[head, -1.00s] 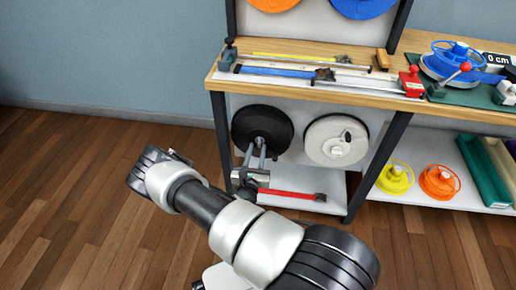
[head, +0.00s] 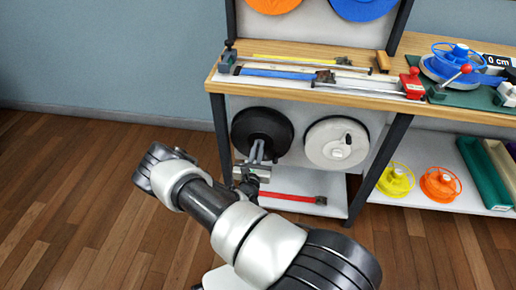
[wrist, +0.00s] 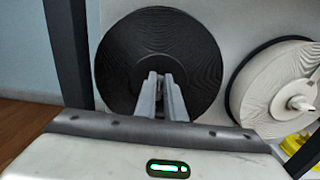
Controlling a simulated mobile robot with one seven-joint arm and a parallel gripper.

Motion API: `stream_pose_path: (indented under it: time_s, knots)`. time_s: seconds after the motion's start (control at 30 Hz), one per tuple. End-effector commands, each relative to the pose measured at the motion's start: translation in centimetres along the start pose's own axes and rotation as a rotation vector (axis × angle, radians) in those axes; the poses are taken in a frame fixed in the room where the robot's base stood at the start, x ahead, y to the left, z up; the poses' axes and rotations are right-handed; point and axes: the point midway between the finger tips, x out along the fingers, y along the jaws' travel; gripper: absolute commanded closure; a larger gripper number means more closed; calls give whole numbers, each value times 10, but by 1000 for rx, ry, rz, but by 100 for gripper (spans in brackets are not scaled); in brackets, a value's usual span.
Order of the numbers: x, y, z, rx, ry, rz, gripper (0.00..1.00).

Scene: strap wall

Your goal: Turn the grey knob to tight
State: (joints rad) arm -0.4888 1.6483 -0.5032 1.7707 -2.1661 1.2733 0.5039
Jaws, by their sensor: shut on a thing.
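A black disc (head: 276,123) is mounted on the panel below the bench top; it fills the middle of the wrist view (wrist: 200,55). My gripper (head: 259,144) reaches to the disc's centre. In the wrist view my two fingers (wrist: 161,80) are close together, with their tips at the disc's hub. They are shut on the grey knob there, which the fingers mostly hide. I cannot read any tight mark or the knob's angle.
A white disc (head: 322,149) with a small handle hangs just right of the black one. A table leg (head: 220,135) stands close on the left. A red strap (head: 290,199) lies on the shelf below. The floor at left is clear.

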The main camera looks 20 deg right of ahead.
Motion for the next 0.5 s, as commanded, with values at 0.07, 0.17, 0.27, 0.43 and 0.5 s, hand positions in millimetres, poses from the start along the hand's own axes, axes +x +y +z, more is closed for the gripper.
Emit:
stream_pose_path:
  time_s: [0.07, 0.17, 0.27, 0.43, 0.5]
  knots:
    - [0, 0, 1, 14, 1, 0, 100]
    - [0, -1, 1, 47, 1, 0, 100]
    - [0, -3, 2, 97, 2, -1, 100]
    - [-1, -5, 2, 227, 2, -1, 100]
    - [-1, -6, 2, 290, 3, -1, 100]
